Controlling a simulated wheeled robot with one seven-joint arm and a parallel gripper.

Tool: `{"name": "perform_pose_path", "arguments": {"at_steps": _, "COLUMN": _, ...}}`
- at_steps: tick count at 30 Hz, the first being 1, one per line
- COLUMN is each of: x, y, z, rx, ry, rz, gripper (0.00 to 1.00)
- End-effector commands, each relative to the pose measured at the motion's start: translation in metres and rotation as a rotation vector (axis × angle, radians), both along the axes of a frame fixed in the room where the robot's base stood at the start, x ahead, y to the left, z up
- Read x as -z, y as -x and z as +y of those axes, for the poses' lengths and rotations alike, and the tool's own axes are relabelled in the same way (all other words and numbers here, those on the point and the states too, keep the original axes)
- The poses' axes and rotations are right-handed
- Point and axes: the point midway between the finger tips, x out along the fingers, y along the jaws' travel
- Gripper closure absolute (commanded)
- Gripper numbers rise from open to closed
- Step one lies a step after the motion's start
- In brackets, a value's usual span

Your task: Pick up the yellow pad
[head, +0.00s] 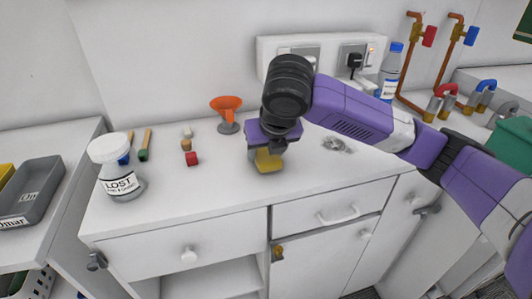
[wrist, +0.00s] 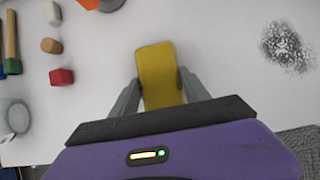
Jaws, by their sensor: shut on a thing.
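The yellow pad (wrist: 158,68) is a small rounded block between the two grey fingers in the wrist view. It also shows in the head view (head: 268,163), below my purple wrist over the white counter. My gripper (wrist: 159,88) is shut on the yellow pad, with a finger against each long side. In the head view my gripper (head: 268,152) points down and partly hides the pad's upper part. I cannot tell whether the pad touches the counter.
On the white counter (head: 222,190) are an orange funnel (head: 227,104), a red block (head: 191,158), a "LOST" jar (head: 121,172) and a grey shiny heap (head: 335,145). A water bottle (head: 389,72) stands at the back right. The counter's front middle is clear.

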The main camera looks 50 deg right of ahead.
Motion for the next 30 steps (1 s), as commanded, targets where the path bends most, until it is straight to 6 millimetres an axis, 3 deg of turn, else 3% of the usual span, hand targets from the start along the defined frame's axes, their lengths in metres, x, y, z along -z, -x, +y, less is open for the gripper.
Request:
{"name": "perform_pose_path", "arguments": {"at_steps": 5, "x": -0.033, "y": -0.001, "z": 0.000, "rx": -0.001, "ry": 0.003, "rz": -0.004, "gripper": 0.85}}
{"name": "perform_pose_path", "arguments": {"at_steps": 18, "x": -0.151, "y": -0.001, "z": 0.000, "rx": 0.000, "ry": 0.003, "rz": -0.003, "gripper": 0.85}}
{"name": "perform_pose_path", "arguments": {"at_steps": 24, "x": -0.182, "y": 0.000, "z": -0.001, "rx": 0.000, "ry": 0.004, "rz": -0.001, "gripper": 0.85}}
{"name": "perform_pose_path", "arguments": {"at_steps": 30, "x": -0.194, "y": 0.000, "z": 0.000, "rx": 0.000, "ry": 0.002, "rz": 0.000, "gripper": 0.85}}
